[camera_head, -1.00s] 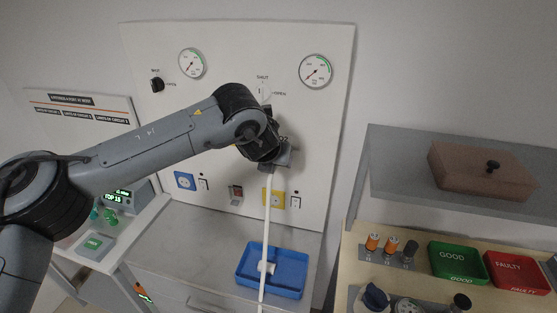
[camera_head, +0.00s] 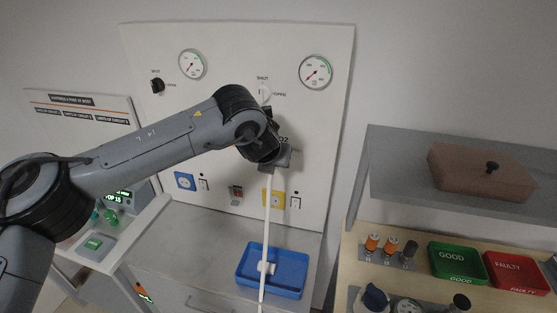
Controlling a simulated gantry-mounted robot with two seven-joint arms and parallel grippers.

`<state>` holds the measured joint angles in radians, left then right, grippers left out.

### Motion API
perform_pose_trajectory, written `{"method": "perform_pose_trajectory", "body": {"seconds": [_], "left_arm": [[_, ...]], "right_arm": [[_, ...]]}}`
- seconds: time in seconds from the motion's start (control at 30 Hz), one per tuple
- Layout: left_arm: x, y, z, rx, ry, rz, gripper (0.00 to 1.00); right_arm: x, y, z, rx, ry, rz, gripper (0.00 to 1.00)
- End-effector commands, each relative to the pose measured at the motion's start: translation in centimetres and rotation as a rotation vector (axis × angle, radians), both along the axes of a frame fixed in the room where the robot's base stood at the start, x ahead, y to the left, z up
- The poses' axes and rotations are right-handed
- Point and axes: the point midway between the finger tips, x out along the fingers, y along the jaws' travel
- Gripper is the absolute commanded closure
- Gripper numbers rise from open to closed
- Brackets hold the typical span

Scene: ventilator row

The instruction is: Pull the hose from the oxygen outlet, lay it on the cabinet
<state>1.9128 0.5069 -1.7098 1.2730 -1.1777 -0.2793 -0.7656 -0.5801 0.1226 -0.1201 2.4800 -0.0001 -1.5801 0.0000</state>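The white hose (camera_head: 267,225) runs down from my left gripper, in front of the wall panel and past the blue tray, to the bottom edge of the view. My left gripper (camera_head: 274,163) is at the hose's upper end, just below a partly hidden "O2" label. My wrist covers the fingers and the oxygen outlet, so I cannot tell whether they are shut on the hose or whether its end is in the outlet. The grey cabinet (camera_head: 203,237) stands below the panel. My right gripper is not in view.
A blue tray (camera_head: 301,270) with a small white piece in it sits on the cabinet's right side. The cabinet top left of it is bare. At right, a wooden bench holds green (camera_head: 457,261) and red (camera_head: 516,272) bins under a grey shelf (camera_head: 400,180).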

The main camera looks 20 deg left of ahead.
Motion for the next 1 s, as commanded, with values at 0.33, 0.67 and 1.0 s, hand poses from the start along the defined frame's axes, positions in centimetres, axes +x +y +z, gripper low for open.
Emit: {"method": "perform_pose_trajectory", "body": {"seconds": [0.33, 0.67, 1.0], "left_arm": [[0.0, -0.01, 0.08, 0.0, -0.001, 0.0, 1.0], [-0.39, -0.05, 0.06, -0.001, -0.001, -0.001, 1.0], [-0.89, -0.12, 0.04, -0.001, -0.001, 0.0, 1.0]], "right_arm": [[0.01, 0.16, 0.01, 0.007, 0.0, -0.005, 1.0], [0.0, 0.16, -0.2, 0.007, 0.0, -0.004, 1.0], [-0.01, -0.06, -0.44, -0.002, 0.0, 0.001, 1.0]]}}
